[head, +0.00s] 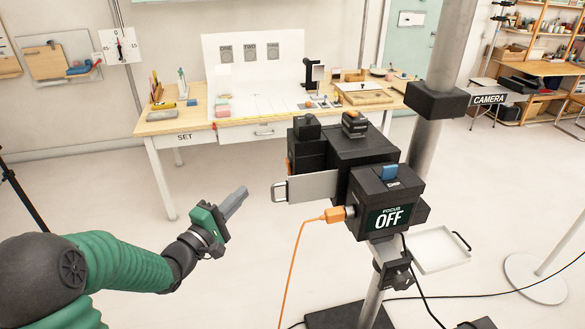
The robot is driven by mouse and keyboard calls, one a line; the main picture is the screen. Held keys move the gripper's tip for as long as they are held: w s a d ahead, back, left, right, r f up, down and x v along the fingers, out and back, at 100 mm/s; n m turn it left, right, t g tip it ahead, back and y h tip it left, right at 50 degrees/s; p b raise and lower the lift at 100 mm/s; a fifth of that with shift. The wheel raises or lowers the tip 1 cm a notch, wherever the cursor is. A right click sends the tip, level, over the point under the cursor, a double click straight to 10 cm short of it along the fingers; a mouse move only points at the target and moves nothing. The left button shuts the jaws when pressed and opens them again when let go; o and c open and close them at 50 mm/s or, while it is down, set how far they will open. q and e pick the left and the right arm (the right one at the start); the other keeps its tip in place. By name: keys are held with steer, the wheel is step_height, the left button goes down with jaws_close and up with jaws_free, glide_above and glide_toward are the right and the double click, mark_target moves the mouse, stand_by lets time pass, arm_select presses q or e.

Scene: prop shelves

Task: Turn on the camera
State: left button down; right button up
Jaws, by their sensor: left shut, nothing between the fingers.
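The black camera (343,152) stands on a grey stand right of the picture's middle. Its box with a dark screen (389,218) reads "FOCUS OFF". A blue switch or tab (390,172) sits on top of that box. An orange plug (335,214) with an orange cable is in the box's left side. A grey plate with a handle (306,187) sticks out to the left of the camera. My left gripper (240,195) is shut and empty, left of the plate and apart from it, pointing up and right. My right gripper is not in view.
A wooden table (180,123) labelled "SET" with small props stands behind. A white tray (437,250) is at lower right. Cables lie on the floor; floor at left is clear.

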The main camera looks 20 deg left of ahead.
arm_select(q)
glide_toward(288, 166)
steer(key=w+a+r, duration=0.1)
steer(key=w+a, duration=0.3)
steer(key=d, duration=0.1)
steer(key=w+d, duration=0.1)
steer(key=w+d+r, duration=0.1)
steer(key=shift+w+d, duration=0.25)
steer(key=shift+d, duration=0.1)
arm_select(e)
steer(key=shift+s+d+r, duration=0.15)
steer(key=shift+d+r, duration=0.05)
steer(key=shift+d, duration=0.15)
arm_select(q)
steer(key=shift+a+p, duration=0.15)
steer(key=shift+p, duration=0.15)
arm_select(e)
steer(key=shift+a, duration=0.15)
